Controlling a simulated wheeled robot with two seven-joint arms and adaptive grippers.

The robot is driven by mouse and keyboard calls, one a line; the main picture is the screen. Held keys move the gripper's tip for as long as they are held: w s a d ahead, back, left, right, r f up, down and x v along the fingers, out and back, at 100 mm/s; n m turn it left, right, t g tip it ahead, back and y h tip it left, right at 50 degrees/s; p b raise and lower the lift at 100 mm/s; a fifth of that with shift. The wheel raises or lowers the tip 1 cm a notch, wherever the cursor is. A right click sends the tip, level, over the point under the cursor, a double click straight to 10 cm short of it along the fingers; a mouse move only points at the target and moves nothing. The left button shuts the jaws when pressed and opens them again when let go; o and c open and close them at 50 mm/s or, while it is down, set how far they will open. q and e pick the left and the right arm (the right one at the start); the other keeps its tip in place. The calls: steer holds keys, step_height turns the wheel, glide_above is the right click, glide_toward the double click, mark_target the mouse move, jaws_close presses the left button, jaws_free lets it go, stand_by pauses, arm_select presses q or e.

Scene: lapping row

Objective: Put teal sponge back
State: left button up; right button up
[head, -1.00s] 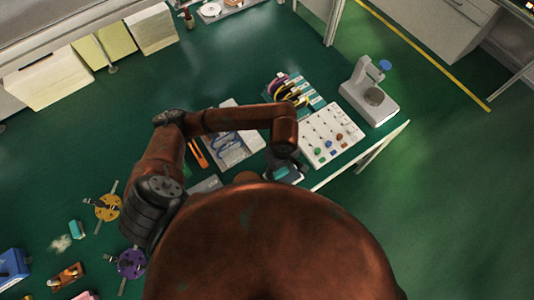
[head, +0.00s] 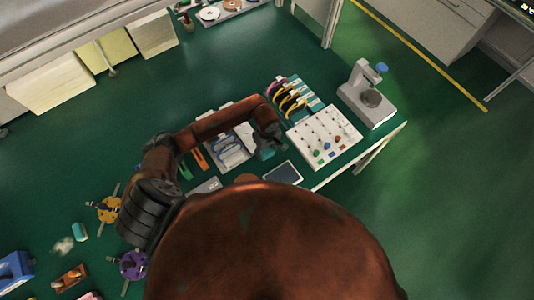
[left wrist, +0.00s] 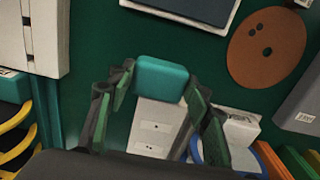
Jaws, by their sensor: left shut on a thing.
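My left gripper (head: 267,146) is shut on a teal sponge (head: 265,153) and holds it over the right edge of a white tray (head: 243,132) with blue loops. In the left wrist view, the teal sponge (left wrist: 160,78) sits between the green-padded fingers of the left gripper (left wrist: 158,100), with white tray parts (left wrist: 157,125) below it. Its height above the tray is hard to tell. Another teal block (head: 80,231) lies on the bench at the left, beside a pale smudge. My right gripper is not in view.
A dark tablet (head: 283,173) lies near the bench's front edge. A white panel with knobs (head: 325,138), a rack of coiled cables (head: 291,97) and a grey instrument (head: 368,98) stand to the right. Yellow (head: 108,210) and purple (head: 133,264) discs lie at the left.

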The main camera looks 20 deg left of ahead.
mark_target(267, 153)
arm_select(q)
steer(key=shift+s+f, duration=0.1)
steer(key=shift+f, duration=1)
steer(key=shift+f, duration=0.1)
steer(key=o, duration=1)
steer(key=shift+d, duration=0.1)
steer(key=shift+r, duration=0.45)
step_height(267, 153, up, 11)
steer(key=shift+r+b, duration=0.2)
steer(key=shift+b, duration=0.25)
